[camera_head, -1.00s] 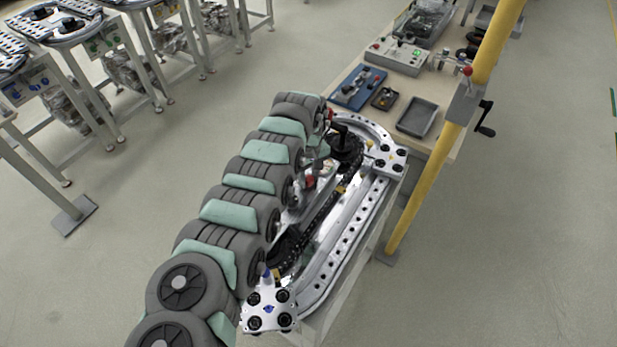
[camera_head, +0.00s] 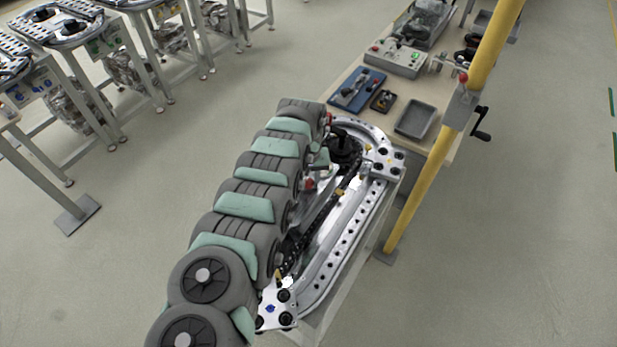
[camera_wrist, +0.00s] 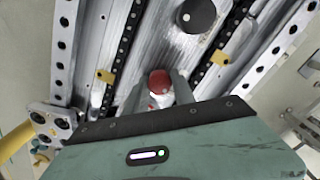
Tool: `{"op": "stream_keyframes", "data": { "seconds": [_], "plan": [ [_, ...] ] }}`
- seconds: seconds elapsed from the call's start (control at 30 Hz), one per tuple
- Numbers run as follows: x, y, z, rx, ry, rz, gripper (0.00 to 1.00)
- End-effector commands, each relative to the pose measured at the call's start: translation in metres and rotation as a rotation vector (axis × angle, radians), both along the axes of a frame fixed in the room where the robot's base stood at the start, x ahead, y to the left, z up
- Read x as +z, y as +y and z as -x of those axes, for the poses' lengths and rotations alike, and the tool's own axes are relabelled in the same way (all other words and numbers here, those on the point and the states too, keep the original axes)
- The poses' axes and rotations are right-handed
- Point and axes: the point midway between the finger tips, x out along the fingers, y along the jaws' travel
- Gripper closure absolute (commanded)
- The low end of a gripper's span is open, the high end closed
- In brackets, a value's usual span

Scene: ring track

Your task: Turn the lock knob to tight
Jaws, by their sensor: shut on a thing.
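In the wrist view a red round knob (camera_wrist: 159,82) stands over the metal middle of the ring track, between the two grey fingers of my gripper (camera_wrist: 158,92). The fingers are shut on it from both sides, and its lower part is partly hidden. The knob also shows as a small red spot in the head view (camera_head: 309,184), beside my arm. My arm hides the left side of the track there, and the fingers cannot be made out clearly. I cannot read any tight or loose marking near the knob.
A black round knob (camera_wrist: 198,16) stands just beyond the red one. Black chain runs lie on both sides, with yellow clips. A metal carriage (camera_head: 275,308) sits at the track's near end. A yellow post (camera_head: 440,165) rises to the right. A bench (camera_head: 350,100) with trays is behind.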

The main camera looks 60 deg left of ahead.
Motion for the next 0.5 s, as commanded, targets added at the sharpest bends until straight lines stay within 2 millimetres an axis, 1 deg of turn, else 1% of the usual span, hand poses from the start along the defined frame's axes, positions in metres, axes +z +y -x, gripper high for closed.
{"op": "stream_keyframes", "data": {
  "seconds": [0.03,0.5],
  "plan": [
    [0.0036,-0.0009,-0.0007,-0.043,0.002,0.002,1.00],
    [0.0021,-0.0001,-0.0012,-0.489,0.001,-0.002,1.00]
  ]
}}
